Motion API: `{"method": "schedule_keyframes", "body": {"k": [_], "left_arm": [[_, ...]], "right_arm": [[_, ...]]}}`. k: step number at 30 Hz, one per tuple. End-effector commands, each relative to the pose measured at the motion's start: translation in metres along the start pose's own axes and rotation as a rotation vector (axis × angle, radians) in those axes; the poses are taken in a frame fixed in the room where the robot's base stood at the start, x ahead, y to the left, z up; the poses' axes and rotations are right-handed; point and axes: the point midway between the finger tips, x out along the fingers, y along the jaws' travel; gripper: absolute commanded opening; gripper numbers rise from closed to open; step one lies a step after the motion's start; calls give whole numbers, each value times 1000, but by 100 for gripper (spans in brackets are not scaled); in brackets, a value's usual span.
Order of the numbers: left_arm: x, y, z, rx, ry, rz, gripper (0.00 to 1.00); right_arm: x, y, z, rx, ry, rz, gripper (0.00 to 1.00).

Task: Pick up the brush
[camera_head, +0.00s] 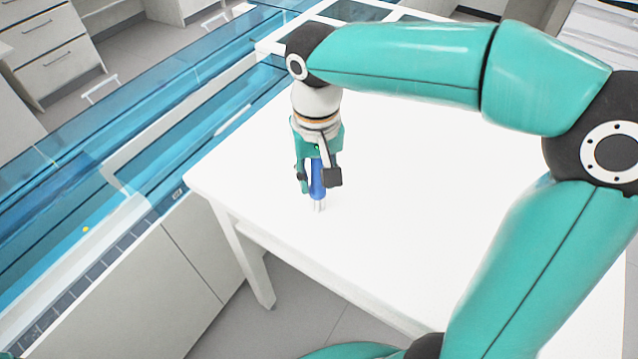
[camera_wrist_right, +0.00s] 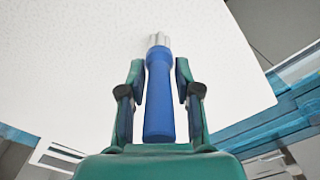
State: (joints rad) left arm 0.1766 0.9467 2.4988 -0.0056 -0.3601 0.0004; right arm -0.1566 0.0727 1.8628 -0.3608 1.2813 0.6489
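The brush (camera_head: 317,186) has a blue handle and a pale, silvery lower end. It stands upright at the left part of the white table (camera_head: 410,190), with the pale end down at the tabletop. My right gripper (camera_head: 318,180) points down around the handle, one finger on each side. In the right wrist view the blue handle (camera_wrist_right: 159,95) lies between the two fingertips of my right gripper (camera_wrist_right: 160,80), very close to both. I cannot tell whether the fingers touch it. My left gripper is not in view.
A blue, see-through-covered track (camera_head: 130,130) runs diagonally beyond the table's left edge. White cabinets (camera_head: 45,40) stand at the far left. Pale trays (camera_head: 350,10) lie at the table's back. The tabletop around the brush is clear.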

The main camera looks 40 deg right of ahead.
Motion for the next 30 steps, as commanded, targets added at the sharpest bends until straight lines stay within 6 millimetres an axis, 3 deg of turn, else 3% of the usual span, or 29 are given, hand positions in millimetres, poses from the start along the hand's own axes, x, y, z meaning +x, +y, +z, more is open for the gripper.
{"method": "schedule_keyframes", "body": {"k": [1, 5, 20, 26, 30], "left_arm": [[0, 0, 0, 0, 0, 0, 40], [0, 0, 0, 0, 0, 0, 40], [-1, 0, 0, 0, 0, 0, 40], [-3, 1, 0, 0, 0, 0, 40], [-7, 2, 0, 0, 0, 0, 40]], "right_arm": [[0, 0, 0, 0, 0, 0, 20], [0, 0, 0, 0, 0, 0, 0], [-8, 0, 0, 0, 1, 0, 0], [-32, 0, 0, 1, 4, -2, 0], [-66, 0, -1, 1, 6, -3, 0]]}}
